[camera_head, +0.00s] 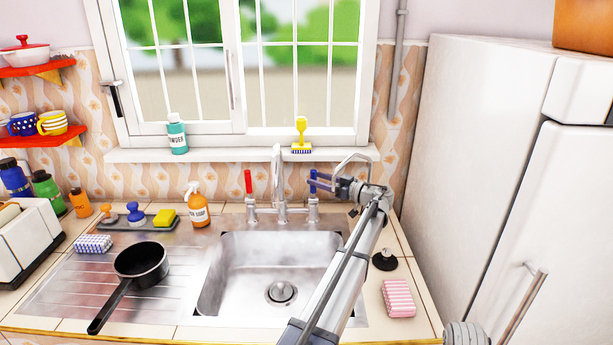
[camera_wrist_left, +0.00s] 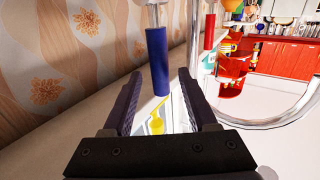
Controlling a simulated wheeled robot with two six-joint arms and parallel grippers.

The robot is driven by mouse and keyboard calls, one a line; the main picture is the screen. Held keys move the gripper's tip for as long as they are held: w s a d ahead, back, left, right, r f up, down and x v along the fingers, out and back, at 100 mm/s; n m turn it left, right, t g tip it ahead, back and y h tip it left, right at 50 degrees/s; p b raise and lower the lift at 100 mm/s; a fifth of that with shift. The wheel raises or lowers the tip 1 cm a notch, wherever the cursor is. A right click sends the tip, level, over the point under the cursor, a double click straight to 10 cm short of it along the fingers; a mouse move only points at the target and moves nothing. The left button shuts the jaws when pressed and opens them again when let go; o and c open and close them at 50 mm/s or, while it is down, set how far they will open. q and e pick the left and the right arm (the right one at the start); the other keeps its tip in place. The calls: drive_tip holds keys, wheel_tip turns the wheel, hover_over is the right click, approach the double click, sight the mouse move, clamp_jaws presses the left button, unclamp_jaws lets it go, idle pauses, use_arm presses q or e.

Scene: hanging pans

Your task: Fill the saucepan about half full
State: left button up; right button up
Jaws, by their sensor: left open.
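The black saucepan (camera_head: 141,262) stands upright on the draining board left of the sink, its handle pointing to the lower left. Its inside looks dark, and I cannot tell any water in it. The metal tap spout (camera_head: 279,180) rises behind the sink, with a red tap handle (camera_head: 249,182) on its left and a blue tap handle (camera_head: 313,180) on its right. My left gripper (camera_head: 328,184) is open beside the blue handle. In the left wrist view, the blue handle (camera_wrist_left: 157,60) appears between the open fingers (camera_wrist_left: 160,82), with gaps on both sides. My right gripper is not in view.
The empty sink basin (camera_head: 262,260) lies right of the saucepan. A black stopper (camera_head: 385,260) and pink cloth (camera_head: 398,298) lie right of the sink, beside the fridge (camera_head: 480,150).

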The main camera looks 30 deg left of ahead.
use_arm(q)
drive_tip(key=a, duration=0.5)
drive_tip(key=shift+w+a, duration=0.1)
drive_tip(key=shift+a, duration=0.2)
clamp_jaws()
idle(1.2)
